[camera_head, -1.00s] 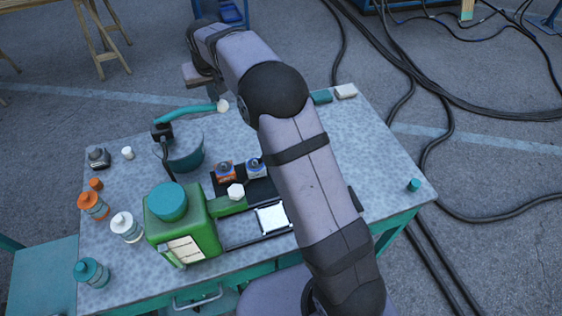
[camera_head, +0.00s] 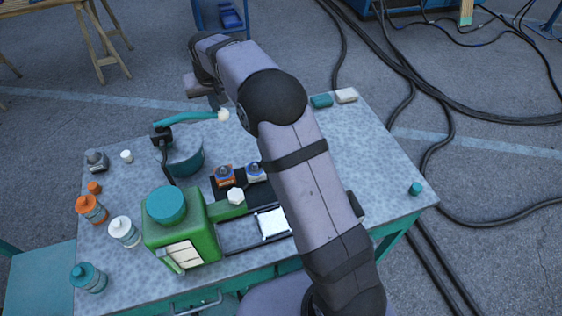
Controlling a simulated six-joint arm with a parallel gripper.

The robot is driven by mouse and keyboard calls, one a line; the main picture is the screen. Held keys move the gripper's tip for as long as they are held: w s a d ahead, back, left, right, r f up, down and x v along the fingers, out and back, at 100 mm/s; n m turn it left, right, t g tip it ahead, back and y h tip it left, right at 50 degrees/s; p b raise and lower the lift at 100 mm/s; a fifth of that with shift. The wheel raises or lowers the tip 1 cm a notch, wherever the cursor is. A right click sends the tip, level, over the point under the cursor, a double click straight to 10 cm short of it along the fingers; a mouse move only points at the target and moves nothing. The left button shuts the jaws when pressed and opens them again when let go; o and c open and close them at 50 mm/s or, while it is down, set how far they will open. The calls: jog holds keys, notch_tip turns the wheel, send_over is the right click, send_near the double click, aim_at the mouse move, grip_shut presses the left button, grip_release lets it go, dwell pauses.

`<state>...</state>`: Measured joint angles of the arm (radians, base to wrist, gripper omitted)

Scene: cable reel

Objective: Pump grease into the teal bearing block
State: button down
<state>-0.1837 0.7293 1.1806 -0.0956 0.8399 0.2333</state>
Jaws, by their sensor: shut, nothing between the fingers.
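The grease pump is a teal pot (camera_head: 187,160) with a black head (camera_head: 161,135) and a teal lever (camera_head: 190,118) ending in a pale knob (camera_head: 222,114). My gripper (camera_head: 217,101) is shut and empty, pointing down just above the knob; whether it touches is unclear. Its fingers are small and dark here. An orange bearing block (camera_head: 224,176) and a blue one (camera_head: 256,171) sit on a black plate (camera_head: 229,193) in front of the pot. I cannot make out a teal bearing block; my arm hides the area right of the blue one.
A green machine with a teal lid (camera_head: 166,205) stands at the front. Orange (camera_head: 91,209), white (camera_head: 124,231) and teal (camera_head: 88,277) bottles line the left side. A teal block (camera_head: 321,100) and a pale block (camera_head: 346,95) lie at the back. The table's right side is mostly clear.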

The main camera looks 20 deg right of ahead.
notch_tip(320, 180, up, 12)
jog(key=p, duration=0.9)
jog(key=shift+r+p, duration=0.2)
jog(key=shift+p, duration=0.2)
dwell(0.4)
jog(key=s+d+f+g+b, duration=0.1)
jog(key=s+d+f+b, duration=0.1)
jog(key=s, duration=1.1)
jog(key=s+d+f+g+b, duration=0.2)
jog(key=s+d+f, duration=0.2)
jog(key=s, duration=0.9)
jog(key=s+d+f+g+b, duration=0.1)
jog(key=s+d+f+b, duration=0.1)
jog(key=s+f, duration=0.5)
jog(key=s+d, duration=0.1)
jog(key=s, duration=0.5)
jog(key=shift+d+f+g, duration=0.25)
jog(key=shift+f+g, duration=0.05)
jog(key=shift+f, duration=0.1)
notch_tip(320, 180, down, 16)
jog(key=b, duration=1.6)
